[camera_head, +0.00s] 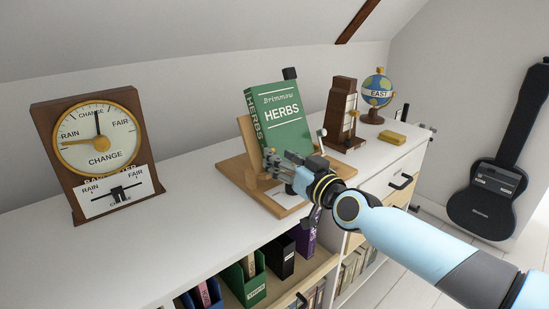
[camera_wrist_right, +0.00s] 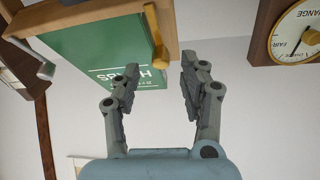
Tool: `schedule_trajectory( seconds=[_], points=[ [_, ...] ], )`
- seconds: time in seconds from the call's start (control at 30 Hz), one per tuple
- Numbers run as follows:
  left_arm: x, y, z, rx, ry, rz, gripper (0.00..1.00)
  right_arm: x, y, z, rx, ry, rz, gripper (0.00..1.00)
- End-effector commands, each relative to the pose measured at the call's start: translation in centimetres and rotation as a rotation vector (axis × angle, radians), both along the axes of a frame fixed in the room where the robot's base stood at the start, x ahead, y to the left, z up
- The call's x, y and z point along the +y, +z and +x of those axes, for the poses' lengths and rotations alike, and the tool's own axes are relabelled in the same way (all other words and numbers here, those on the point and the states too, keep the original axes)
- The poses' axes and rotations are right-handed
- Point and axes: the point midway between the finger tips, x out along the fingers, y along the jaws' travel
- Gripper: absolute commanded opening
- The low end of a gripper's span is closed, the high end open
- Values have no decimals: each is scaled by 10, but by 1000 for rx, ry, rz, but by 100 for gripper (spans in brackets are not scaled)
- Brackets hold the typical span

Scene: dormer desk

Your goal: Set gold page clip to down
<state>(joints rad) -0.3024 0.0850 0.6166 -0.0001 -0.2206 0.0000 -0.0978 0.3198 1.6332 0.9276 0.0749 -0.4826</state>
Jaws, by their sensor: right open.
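A green book titled HERBS (camera_head: 280,118) leans on a wooden book stand (camera_head: 240,172) on the white cabinet top. It also shows upside down in the wrist view (camera_wrist_right: 95,50). The gold page clip (camera_wrist_right: 154,28) is a thin gold bar at the stand's ledge, beside the book's lower edge in the wrist view. In the head view my right gripper hides it. My right gripper (camera_head: 272,160) is in front of the stand's lower left part. My left gripper is not in view.
A barometer (camera_head: 41,135) stands left of the stand. A metronome (camera_head: 338,108), a small globe (camera_head: 377,90) and a yellow block (camera_head: 392,138) stand to the right. A silver-tipped lever (camera_head: 322,132) is at the stand's right. The cabinet top between barometer and stand is clear.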

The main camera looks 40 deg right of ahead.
Motion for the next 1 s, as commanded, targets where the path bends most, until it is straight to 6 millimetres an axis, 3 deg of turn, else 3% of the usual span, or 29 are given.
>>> schedule_trajectory(
  seconds=[0.2, 0.53, 0.87, 1.0],
  points=[
    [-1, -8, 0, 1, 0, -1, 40, -1, -1, 26, 0, 0, 0, 43],
    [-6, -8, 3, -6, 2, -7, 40, 0, 0, 30, 1, 0, 0, 43],
    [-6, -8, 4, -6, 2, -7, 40, -1, 0, 30, 1, 0, 0, 2],
    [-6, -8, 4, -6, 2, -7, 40, -1, 0, 30, 1, 0, 0, 0]
  ],
)
